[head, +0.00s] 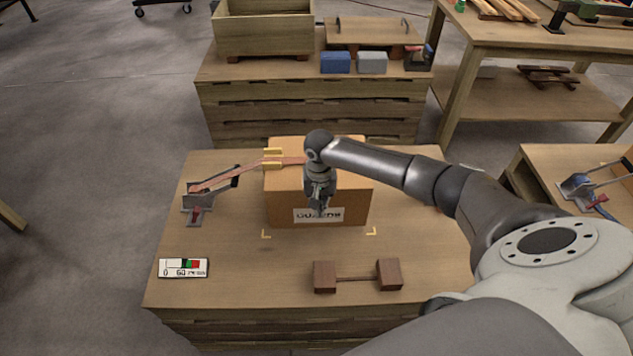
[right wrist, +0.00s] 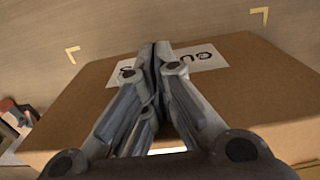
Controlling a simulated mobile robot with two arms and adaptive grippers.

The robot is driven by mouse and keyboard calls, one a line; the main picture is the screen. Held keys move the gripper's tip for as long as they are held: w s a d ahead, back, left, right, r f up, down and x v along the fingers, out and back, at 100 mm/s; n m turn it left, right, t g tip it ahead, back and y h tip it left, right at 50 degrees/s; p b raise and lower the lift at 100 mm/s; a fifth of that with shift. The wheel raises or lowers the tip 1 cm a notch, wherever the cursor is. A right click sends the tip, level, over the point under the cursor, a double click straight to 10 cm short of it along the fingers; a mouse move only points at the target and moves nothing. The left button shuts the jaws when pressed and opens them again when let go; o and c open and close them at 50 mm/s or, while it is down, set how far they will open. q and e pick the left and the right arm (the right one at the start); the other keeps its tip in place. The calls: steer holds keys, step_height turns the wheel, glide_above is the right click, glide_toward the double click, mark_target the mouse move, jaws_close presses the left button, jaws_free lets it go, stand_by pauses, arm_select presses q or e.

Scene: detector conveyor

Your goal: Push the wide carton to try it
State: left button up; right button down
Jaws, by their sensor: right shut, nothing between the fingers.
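The wide carton (head: 285,204) is a brown box with a white printed label on its near face, standing on the wooden table. Yellow corner marks (head: 266,234) lie on the table just in front of it. My right gripper (head: 320,211) is shut and empty, pointing down at the carton's near, labelled side and covering part of the label. In the right wrist view the closed fingers (right wrist: 155,50) lie across the carton (right wrist: 105,100) and its label; whether they touch it is unclear. My left gripper is not in view.
A metal stand with a copper-coloured arm (head: 235,178) reaches to the carton's left top. A small gauge card (head: 183,268) lies front left. Two dark wooden blocks joined by a rod (head: 357,278) lie at the front. Another bench (head: 310,98) stands behind.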

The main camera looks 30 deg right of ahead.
steer(key=shift+w+d+r+p, duration=0.2)
steer(key=shift+w+r+p, duration=0.15)
steer(key=shift+p, duration=0.55)
stand_by(3.4)
step_height(320, 180, up, 9)
steer(key=s+a+p, duration=0.1)
steer(key=s+p, duration=0.1)
steer(key=p, duration=1.2)
steer(key=shift+s+a+r, duration=0.15)
steer(key=shift+s+a, duration=0.15)
stand_by(0.3)
